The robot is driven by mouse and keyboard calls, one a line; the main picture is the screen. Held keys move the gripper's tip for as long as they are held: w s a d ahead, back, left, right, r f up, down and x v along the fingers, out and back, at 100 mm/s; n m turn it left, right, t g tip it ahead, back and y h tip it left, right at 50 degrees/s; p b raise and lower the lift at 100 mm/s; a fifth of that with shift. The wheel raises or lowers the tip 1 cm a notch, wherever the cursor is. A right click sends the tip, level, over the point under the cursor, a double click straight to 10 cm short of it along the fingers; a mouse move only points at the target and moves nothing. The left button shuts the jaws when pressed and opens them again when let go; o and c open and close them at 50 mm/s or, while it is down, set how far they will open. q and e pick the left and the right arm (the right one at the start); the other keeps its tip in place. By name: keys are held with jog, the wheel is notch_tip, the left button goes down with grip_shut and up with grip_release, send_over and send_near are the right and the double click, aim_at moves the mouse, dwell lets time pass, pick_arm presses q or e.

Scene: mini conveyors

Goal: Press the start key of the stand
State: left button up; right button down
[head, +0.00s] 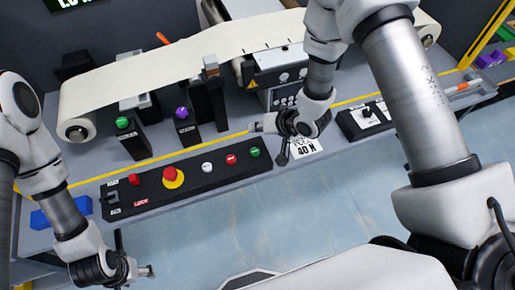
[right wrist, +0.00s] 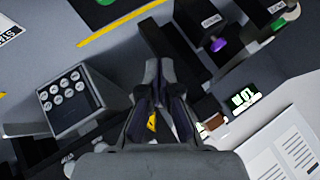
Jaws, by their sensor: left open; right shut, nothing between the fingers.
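The stand's long black key panel (head: 190,205) lies along the table's front. It bears a red key (head: 134,180), a red mushroom button (head: 173,176) on yellow, a white key (head: 207,167), a second red key (head: 231,159) and a green key (head: 255,152). Any lettering naming the start key is too small to read in the head view. My right gripper (head: 282,157) is shut and empty, beside the panel's right end near the green key; contact cannot be told. It also shows in the right wrist view (right wrist: 157,68). My left gripper (head: 119,240) is open and empty, in front of the table.
A cream conveyor belt (head: 180,62) runs behind the panel. Posts with a green button (head: 122,123) and a purple button (head: 182,113) stand before it. A grey box with several round keys (right wrist: 68,98) is near my right gripper. A blue block (head: 62,211) lies at left.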

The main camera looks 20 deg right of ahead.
jog(key=shift+a+f, duration=0.1)
jog(key=shift+f, duration=0.05)
jog(key=b, duration=0.6)
send_over(256, 152)
notch_tip(256, 152, down, 8)
jog(key=shift+w+r, duration=0.1)
jog(key=shift+r, duration=0.15)
jog(key=shift+f+b, duration=0.55)
jog(key=shift+f, duration=0.05)
dwell(0.3)
jog(key=shift+f, duration=0.4)
jog(key=shift+f+b, duration=0.45)
jog(key=shift+b, duration=0.05)
dwell(0.4)
jog(key=shift+r+p, duration=0.75)
jog(key=shift+r, duration=0.15)
